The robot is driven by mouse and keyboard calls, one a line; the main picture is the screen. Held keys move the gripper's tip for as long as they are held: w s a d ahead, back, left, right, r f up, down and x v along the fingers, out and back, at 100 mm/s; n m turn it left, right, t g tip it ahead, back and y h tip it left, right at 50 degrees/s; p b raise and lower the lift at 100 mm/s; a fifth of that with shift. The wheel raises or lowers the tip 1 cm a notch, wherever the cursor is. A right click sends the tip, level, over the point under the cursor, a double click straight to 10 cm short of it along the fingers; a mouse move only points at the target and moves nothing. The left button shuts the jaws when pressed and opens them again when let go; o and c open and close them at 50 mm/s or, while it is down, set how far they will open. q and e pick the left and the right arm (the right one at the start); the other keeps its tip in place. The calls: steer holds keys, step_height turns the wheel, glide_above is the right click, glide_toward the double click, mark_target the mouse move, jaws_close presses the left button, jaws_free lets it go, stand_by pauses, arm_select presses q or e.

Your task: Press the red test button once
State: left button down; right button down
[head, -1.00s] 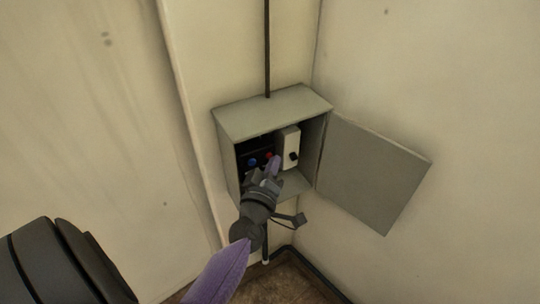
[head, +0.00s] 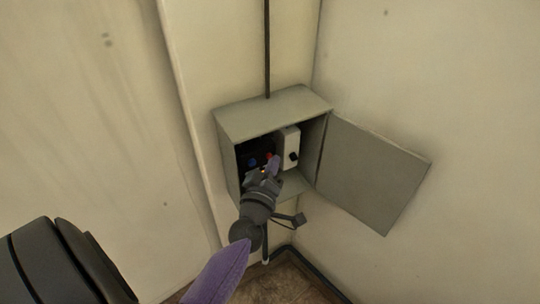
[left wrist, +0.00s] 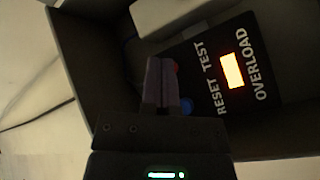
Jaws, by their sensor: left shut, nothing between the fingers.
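The red test button (head: 269,156) sits on a black panel inside the grey wall box, and the blue button (head: 252,162) is to its left. My left gripper (head: 274,164) is shut and empty, its fingertips inside the box just in front of the red button. In the left wrist view the fingers (left wrist: 161,66) cover most of the red button (left wrist: 175,67); only its edge shows. The blue button (left wrist: 186,105) shows beside them. I cannot tell whether the fingertips touch the red button. My right gripper is not in view.
The grey box (head: 270,110) hangs near a corner, its door (head: 370,170) swung open to the right. A white unit with a black knob (head: 291,150) stands right of the buttons. The panel's overload light (left wrist: 232,71) glows orange-yellow.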

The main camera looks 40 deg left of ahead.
arm_select(q)
steer(key=s+d+p, duration=0.1)
steer(key=s+d, duration=0.1)
steer(key=d, duration=0.3)
steer(key=shift+s+d, duration=0.15)
steer(key=shift+d, duration=0.15)
stand_by(0.4)
stand_by(0.5)
